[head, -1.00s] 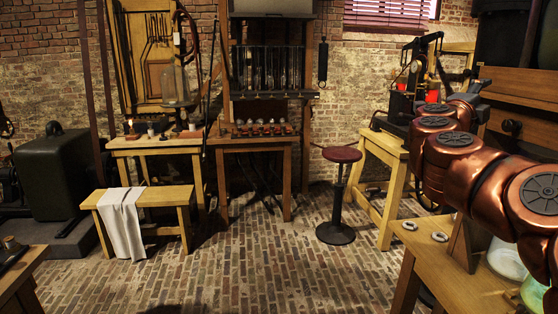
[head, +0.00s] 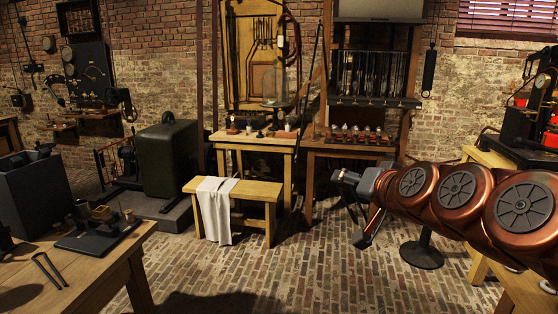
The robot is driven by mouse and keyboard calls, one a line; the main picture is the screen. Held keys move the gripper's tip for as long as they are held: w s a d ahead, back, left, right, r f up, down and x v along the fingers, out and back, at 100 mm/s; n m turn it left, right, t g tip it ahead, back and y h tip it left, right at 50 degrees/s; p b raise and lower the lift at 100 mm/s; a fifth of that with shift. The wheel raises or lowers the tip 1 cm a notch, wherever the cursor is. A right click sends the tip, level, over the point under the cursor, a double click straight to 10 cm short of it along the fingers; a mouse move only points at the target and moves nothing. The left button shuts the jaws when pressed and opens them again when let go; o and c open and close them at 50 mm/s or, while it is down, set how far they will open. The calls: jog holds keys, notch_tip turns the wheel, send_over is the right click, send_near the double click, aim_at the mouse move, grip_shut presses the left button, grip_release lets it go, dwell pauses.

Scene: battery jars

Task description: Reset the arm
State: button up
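My copper-coloured arm reaches in from the right edge of the head view. My gripper (head: 348,208) is at its end, right of the picture's middle, above the brick floor. Its two dark fingers are spread apart, with nothing seen between them. It appears in front of the stool, whose seat is hidden by my arm; the round dark stool base (head: 421,255) shows below. No battery jar stands close to the gripper.
A low wooden bench (head: 258,190) with a white cloth (head: 214,210) stands left of the gripper. A wooden table (head: 118,262) with tools is at the front left. A yellow workbench (head: 487,158) stands at right. The brick floor (head: 300,270) is clear in the middle.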

jog(key=s+a+f+n+g, duration=0.2)
jog(key=s+a+f+g, duration=0.15)
jog(key=s+f, duration=0.4)
jog(key=s+d+f+g+h+p, duration=0.1)
jog(key=s+f+g, duration=0.3)
jog(key=s, duration=0.5)
jog(key=s+d+f+n+g+h+p, duration=0.1)
jog(key=s+d+f+g, duration=0.2)
jog(key=s+f, duration=0.3)
jog(key=s+d+f+g+h, duration=0.1)
jog(key=s+f+g, duration=0.4)
jog(key=s, duration=0.7)
jog(key=shift+s+d+n+h+p, duration=0.2)
jog(key=shift+d+n+h+p, duration=0.15)
jog(key=shift+d, duration=0.25)
